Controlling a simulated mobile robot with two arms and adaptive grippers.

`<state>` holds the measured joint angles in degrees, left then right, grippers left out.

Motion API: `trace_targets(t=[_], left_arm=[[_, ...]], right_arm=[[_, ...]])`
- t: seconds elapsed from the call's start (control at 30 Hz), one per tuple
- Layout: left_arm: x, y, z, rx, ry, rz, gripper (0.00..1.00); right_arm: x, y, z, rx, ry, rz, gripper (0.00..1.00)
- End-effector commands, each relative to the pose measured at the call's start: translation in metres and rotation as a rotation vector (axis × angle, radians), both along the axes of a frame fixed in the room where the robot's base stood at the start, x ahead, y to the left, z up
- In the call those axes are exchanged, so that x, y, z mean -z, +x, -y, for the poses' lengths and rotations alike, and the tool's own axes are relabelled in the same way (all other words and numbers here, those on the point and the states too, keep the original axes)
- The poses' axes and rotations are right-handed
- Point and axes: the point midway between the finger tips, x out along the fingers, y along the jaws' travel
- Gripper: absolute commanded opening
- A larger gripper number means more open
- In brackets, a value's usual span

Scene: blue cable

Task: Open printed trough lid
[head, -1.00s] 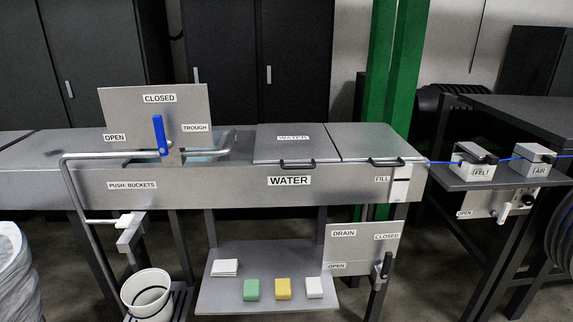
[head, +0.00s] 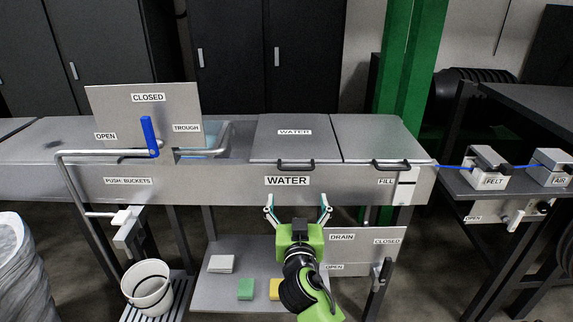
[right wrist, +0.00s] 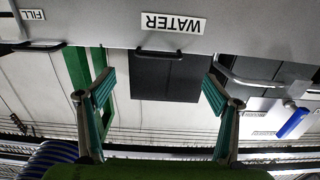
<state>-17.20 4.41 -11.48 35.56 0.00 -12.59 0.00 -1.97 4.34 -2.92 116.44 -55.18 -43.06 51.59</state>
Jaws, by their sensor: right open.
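The grey lid with the printed WATER label (head: 294,132) lies flat and closed on the trough (head: 228,185). Its dark handle (head: 296,165) sits at its front edge; the handle also shows in the right wrist view (right wrist: 160,52), which looks upside down. A second, unlabelled closed lid (head: 385,135) with its own handle (head: 391,166) lies to its right. My right gripper (head: 298,208) is open and empty in front of the trough, below the labelled lid's handle and apart from it. It also shows open in the right wrist view (right wrist: 158,90). My left gripper is not in view.
A blue lever (head: 150,137) and bent metal pipe (head: 90,154) stand at the trough's left. A lower shelf (head: 215,292) holds sponges. A white bucket (head: 147,287) stands at left. A drain panel (head: 345,250) is right of my gripper. A green post (head: 408,70) rises behind.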

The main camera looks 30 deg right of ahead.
Motion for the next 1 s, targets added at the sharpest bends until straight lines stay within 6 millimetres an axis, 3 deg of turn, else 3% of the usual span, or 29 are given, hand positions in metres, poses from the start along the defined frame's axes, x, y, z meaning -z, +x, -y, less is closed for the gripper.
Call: trace_targets(t=[0.17,0.7,1.0], left_arm=[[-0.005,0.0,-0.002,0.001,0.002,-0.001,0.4],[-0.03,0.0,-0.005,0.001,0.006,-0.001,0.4],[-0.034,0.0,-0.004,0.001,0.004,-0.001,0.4]], right_arm=[[-0.011,0.009,0.008,0.008,-0.003,0.019,0.83],[-0.01,0.095,0.061,0.007,-0.004,0.015,0.83],[-0.008,0.115,0.073,0.006,-0.001,0.017,0.83]])
